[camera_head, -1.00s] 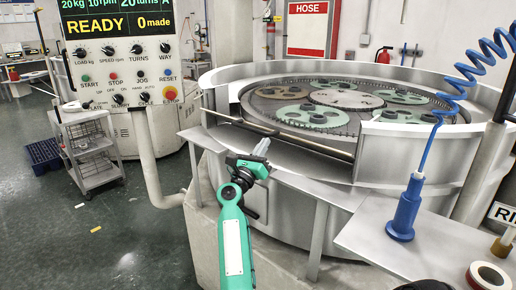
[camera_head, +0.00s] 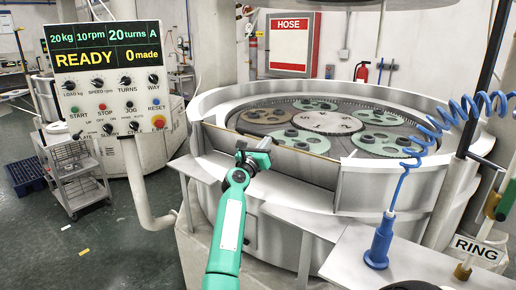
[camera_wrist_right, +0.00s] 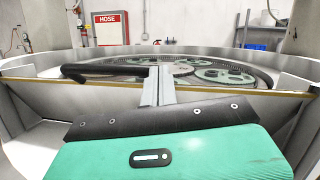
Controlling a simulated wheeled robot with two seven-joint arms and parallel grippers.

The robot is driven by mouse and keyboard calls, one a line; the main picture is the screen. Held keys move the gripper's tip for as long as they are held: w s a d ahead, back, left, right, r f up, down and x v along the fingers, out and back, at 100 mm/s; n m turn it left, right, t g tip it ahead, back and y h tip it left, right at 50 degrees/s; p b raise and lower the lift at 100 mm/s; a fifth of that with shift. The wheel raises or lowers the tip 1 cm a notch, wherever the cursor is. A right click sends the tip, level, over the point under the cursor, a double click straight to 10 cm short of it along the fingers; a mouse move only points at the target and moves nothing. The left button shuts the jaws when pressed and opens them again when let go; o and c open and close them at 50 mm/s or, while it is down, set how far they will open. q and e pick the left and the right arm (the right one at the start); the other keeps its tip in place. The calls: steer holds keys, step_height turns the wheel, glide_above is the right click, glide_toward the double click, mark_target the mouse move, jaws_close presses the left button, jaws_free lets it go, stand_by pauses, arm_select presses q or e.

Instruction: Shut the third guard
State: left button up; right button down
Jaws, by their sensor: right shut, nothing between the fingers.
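The front guard (camera_head: 305,168) of the round lapping machine is a pale metal panel with a thin brown top edge. In the head view it stands about upright in the front gap of the rim. My right gripper (camera_head: 254,152) is in front of it, shut and empty, and overlaps the panel's top edge. In the right wrist view, the shut fingers (camera_wrist_right: 158,85) reach up across the guard (camera_wrist_right: 235,108) and a black bar (camera_wrist_right: 110,70). I cannot tell whether they touch. My left gripper is not in view.
Geared carriers lie on the lapping plate (camera_head: 325,122) behind the guard. A control panel (camera_head: 108,75) reads READY. A side shelf (camera_head: 345,250) at right holds a blue hose tool (camera_head: 380,240) with a coiled blue hose. A trolley (camera_head: 75,175) stands at left.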

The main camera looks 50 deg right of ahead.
steer(key=d+r, duration=0.1)
steer(key=d, duration=0.1)
steer(key=d+r, duration=0.1)
steer(key=d, duration=0.1)
steer(key=d+r, duration=0.1)
steer(key=d, duration=0.1)
steer(key=shift+w+d+r+p, duration=0.15)
steer(key=shift+d+r+p, duration=0.05)
steer(key=shift+p, duration=0.15)
steer(key=shift+s+x, duration=0.2)
steer(key=shift+x, duration=0.75)
steer(key=shift+w+d, duration=0.1)
steer(key=shift+f, duration=0.1)
